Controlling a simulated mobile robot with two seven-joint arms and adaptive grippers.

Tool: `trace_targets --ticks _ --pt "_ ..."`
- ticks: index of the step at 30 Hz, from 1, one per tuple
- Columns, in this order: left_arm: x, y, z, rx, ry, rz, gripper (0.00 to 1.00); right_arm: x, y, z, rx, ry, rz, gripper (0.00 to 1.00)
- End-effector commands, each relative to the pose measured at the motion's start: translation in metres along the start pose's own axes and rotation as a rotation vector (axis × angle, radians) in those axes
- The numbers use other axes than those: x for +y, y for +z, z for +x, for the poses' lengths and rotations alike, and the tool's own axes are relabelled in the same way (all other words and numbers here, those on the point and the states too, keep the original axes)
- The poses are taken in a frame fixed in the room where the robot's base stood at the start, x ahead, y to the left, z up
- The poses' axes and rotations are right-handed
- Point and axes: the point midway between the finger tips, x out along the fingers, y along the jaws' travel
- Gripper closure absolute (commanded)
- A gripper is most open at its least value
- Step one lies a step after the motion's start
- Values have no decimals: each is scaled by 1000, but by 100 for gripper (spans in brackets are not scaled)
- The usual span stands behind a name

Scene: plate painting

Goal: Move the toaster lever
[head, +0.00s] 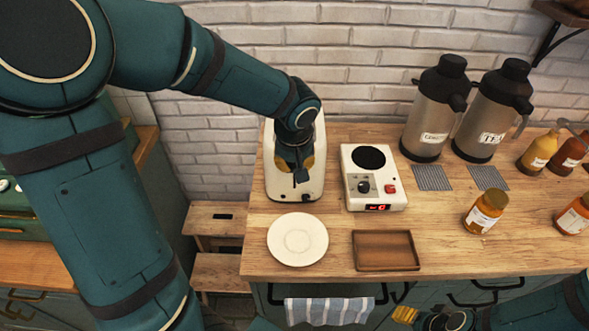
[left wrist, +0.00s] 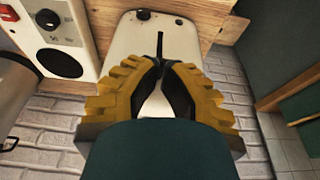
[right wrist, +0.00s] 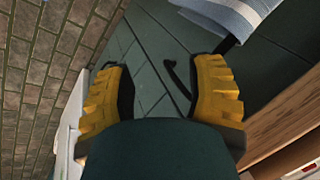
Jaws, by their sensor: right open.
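The white toaster (head: 279,185) stands upright at the left end of the wooden counter. A dark vertical slot (left wrist: 162,45) and a small black knob (left wrist: 142,14) show on its face in the left wrist view. My left gripper (head: 297,172) is right at this face. In the left wrist view its fingertips (left wrist: 160,66) come together at the end of the slot. The lever is largely hidden by the fingertips; I cannot tell if it is between them. My right gripper (right wrist: 163,65) is open and empty, low in front of the counter.
A white plate (head: 298,238) and a brown wooden tray (head: 387,264) lie near the front edge. A white device with a red display (head: 374,196) stands right of the toaster. Two dispensers (head: 427,125) (head: 489,128) and several bottles stand farther right. A striped towel (head: 329,310) hangs below.

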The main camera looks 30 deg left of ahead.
Motion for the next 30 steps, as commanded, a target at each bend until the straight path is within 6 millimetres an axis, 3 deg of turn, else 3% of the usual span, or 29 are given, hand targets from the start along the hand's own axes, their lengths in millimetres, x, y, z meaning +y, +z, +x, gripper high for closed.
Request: trace_targets --ticks 11,30 --pt "0 2 6 0 0 0 100 2 2 6 -4 -1 -2 46" --pt "0 18 69 0 0 -1 100 25 30 66 -56 -6 -18 46"
